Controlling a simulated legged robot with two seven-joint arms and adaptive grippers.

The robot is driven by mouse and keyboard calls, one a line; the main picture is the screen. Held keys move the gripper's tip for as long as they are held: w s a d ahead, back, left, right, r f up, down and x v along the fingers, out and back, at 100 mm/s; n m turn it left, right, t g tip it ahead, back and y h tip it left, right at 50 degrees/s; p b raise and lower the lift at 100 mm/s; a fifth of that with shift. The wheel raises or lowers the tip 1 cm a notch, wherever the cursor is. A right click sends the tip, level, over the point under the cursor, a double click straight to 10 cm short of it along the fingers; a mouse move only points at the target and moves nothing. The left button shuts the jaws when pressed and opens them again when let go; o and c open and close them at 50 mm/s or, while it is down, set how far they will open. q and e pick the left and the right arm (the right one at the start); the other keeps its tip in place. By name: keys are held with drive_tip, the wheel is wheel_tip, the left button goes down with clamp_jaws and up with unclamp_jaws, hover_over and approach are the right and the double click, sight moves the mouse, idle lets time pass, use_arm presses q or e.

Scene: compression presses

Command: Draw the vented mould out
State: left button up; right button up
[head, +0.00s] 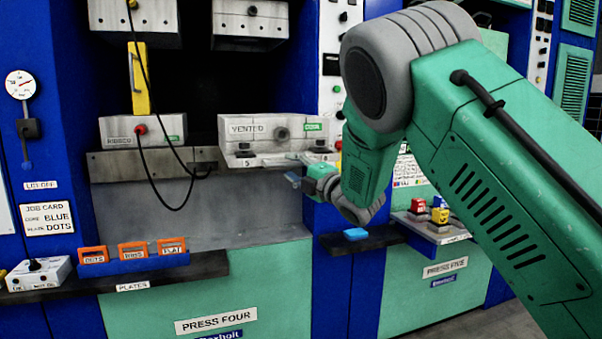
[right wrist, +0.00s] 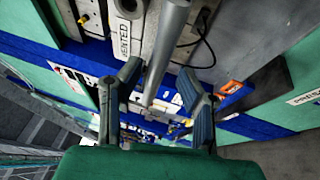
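The vented mould (head: 240,131) is a pale grey block with a VENTED label and a green tag. It sits on the right side of the press opening, and its labelled face also shows in the right wrist view (right wrist: 124,32). My right gripper (head: 303,170) is just below and right of its front. In the right wrist view my right gripper (right wrist: 163,100) has its fingers apart, with a grey round bar (right wrist: 165,48) reaching between them. I cannot tell whether either finger touches the bar. My left gripper is not in view.
The ribbed mould (head: 145,129), with a black cable at its red plug, stands left of the vented one. A shelf below holds orange plates (head: 132,250) and a small switch box (head: 38,273). A ledge with red and yellow buttons (head: 440,215) is at right.

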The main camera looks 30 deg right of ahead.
drive_tip(key=v, duration=1.2)
drive_tip(key=shift+s+r, duration=0.15)
drive_tip(key=s+a+f+m+g+h, duration=0.1)
drive_tip(key=s+a+f+m+g, duration=0.2)
drive_tip(key=f, duration=0.8)
drive_tip(key=s+f+m+g+h, duration=0.1)
drive_tip(key=s+f+m+g, duration=0.3)
drive_tip(key=f, duration=0.7)
drive_tip(key=s+a+f+m+g+h, duration=0.25)
drive_tip(key=f+m, duration=0.25)
drive_tip(key=f, duration=0.6)
drive_tip(key=s+a+f+m+g, duration=0.2)
drive_tip(key=s+f, duration=0.3)
drive_tip(key=s, duration=0.4)
drive_tip(key=s+a+f+m+g+y, duration=0.1)
drive_tip(key=s+a+f+m+g, duration=0.2)
drive_tip(key=s, duration=0.6)
drive_tip(key=s+a+f+m+g, duration=0.3)
drive_tip(key=s+f+g, duration=0.1)
drive_tip(key=s+f, duration=0.3)
drive_tip(key=s, duration=0.2)
drive_tip(key=shift+s+g, duration=0.3)
drive_tip(key=shift+g, duration=0.05)
drive_tip(key=shift+w+f, duration=0.15)
